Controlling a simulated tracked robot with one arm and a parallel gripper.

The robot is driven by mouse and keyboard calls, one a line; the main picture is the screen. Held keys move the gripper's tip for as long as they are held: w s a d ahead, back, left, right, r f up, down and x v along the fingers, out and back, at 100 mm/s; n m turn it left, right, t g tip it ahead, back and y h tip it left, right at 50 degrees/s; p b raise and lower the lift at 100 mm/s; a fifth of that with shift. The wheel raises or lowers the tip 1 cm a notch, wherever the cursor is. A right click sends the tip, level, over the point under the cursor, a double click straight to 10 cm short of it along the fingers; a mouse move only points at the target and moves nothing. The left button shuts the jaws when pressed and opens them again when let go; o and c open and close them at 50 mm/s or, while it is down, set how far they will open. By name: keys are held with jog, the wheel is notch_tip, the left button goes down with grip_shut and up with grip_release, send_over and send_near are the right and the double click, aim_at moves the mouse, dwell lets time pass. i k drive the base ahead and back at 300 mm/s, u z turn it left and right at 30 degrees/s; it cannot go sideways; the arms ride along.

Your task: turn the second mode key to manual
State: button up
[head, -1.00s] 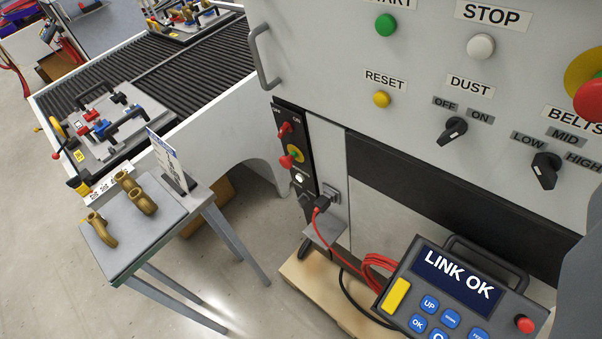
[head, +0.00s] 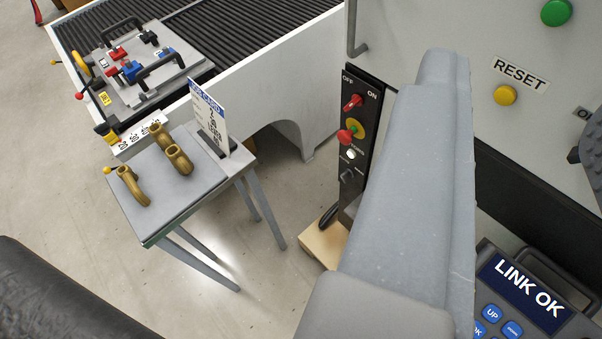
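No key clearly marked as a mode key shows in the head view. A narrow black control panel (head: 361,135) stands at the side of the grey machine. It carries a red switch (head: 353,102) under OFF and ON labels, a red knob (head: 346,136) by a yellow disc, a white lamp (head: 351,154) and a small black knob (head: 348,174) with an unreadable label. A large grey link of my arm crosses the middle and hides the panel's lower right. My gripper is not in view.
The small table (head: 140,228) at left holds brass fittings (head: 178,160) and a standing card (head: 208,115). A fixture tray (head: 185,82) sits on the roller conveyor (head: 230,25). The pendant (head: 487,301) reads LINK OK. RESET (head: 505,95) is upper right.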

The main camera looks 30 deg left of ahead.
aim_at(345, 176)
jog(key=u, duration=0.25)
jog(key=k, duration=1.2)
jog(key=u, duration=0.35)
jog(key=i, duration=2.35)
jog(key=z, duration=0.7)
